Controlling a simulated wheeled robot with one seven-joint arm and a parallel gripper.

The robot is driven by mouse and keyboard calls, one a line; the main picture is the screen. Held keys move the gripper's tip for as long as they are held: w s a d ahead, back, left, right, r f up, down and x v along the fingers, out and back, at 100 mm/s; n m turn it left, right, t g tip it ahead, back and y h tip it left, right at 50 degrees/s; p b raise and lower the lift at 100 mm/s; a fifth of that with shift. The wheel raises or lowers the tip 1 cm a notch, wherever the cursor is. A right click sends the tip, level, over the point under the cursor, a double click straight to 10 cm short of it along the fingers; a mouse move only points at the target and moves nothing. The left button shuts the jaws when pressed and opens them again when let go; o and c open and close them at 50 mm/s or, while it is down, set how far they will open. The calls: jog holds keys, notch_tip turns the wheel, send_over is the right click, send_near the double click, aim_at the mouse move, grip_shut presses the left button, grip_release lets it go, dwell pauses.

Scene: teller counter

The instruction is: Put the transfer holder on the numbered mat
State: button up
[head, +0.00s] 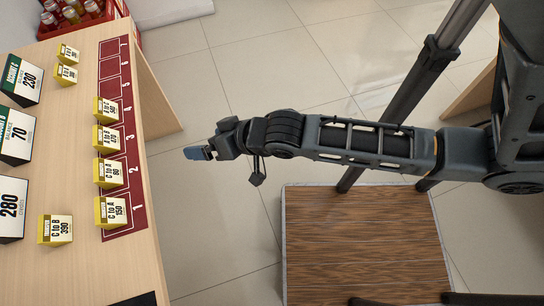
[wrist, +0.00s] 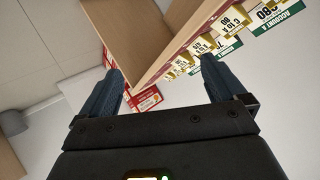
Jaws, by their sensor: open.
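The dark red numbered mat (head: 114,68) runs along the right side of the counter, with slots marked 1 to 7. Yellow-and-white transfer holders stand on slots 1 (head: 111,212), 2 (head: 109,173), 3 (head: 106,138) and 4 (head: 105,109); slots 5 to 7 look bare. Off the mat, a "C to B 390" holder (head: 55,229) stands left of slot 1. Two more holders (head: 68,53) (head: 66,74) stand left of slots 6 and 7. My gripper (head: 197,153) is off the counter, right of its edge. In the wrist view it (wrist: 160,82) is open and empty.
Account boards reading 230 (head: 22,80), 70 (head: 16,134) and 280 (head: 12,208) stand at the counter's left. A red crate of bottles (head: 75,15) is beyond the far end. A wood-topped platform (head: 365,245) stands below my arm. Open tiled floor lies beside the counter.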

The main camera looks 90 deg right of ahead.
jog(key=s+a+r+n+t+y, duration=0.3)
jog(key=s+a+r+n, duration=0.6)
jog(key=s+a+r, duration=0.4)
notch_tip(320, 180, up, 3)
jog(key=shift+s+r+t, duration=0.1)
jog(key=shift+s+t, duration=0.4)
jog(key=shift+t, duration=0.1)
